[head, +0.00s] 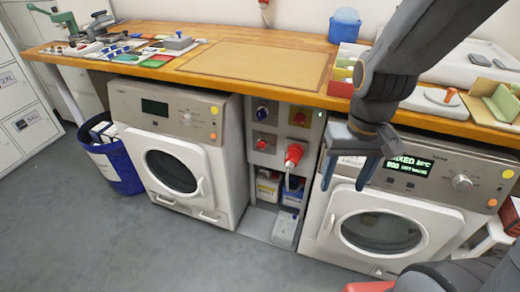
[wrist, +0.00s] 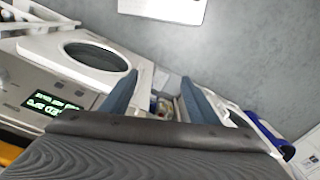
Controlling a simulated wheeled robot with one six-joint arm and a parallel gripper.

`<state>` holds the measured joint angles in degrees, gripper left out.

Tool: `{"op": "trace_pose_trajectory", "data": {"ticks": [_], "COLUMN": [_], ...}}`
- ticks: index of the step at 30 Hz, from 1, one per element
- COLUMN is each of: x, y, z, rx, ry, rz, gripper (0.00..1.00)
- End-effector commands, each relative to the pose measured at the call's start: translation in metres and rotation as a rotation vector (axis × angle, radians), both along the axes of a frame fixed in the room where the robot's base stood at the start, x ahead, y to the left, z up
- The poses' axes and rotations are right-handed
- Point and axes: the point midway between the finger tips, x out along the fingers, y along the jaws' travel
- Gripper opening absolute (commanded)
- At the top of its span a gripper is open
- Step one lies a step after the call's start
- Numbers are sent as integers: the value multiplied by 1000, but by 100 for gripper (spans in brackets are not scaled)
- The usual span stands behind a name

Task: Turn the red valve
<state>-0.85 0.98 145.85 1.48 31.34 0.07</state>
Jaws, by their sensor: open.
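A panel (head: 278,135) between the two washing machines carries several fittings in the head view. A large red fitting (head: 294,155) juts out at its lower right, with a pale hose or cable below it. Smaller red parts show at the panel's upper right (head: 299,118) and lower left (head: 262,144). I cannot tell for certain which is the valve. My gripper (head: 346,183) is open and empty, in front of the right machine and to the right of the panel. In the wrist view its blue fingers (wrist: 158,92) stand apart; no red valve is clear there.
The left washing machine (head: 180,155) and right washing machine (head: 395,205) flank the panel. A wooden counter (head: 220,38) runs above, with trays and tools. Boxes (head: 268,188) stand below the panel. A blue bin (head: 118,168) is at left.

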Motion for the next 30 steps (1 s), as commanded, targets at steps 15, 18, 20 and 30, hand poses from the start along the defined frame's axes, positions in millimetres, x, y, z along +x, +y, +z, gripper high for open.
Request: {"op": "trace_pose_trajectory", "data": {"ticks": [15,18,20,30], "x": [279,322,345,411], "y": [122,143,155,200], "z": [-138,-165,-181,-273], "rx": [87,74,60,-101], "ry": [-600,-727,-804,-1226], "rz": [-90,-120,-140,-238], "gripper": [55,55,55,55]}}
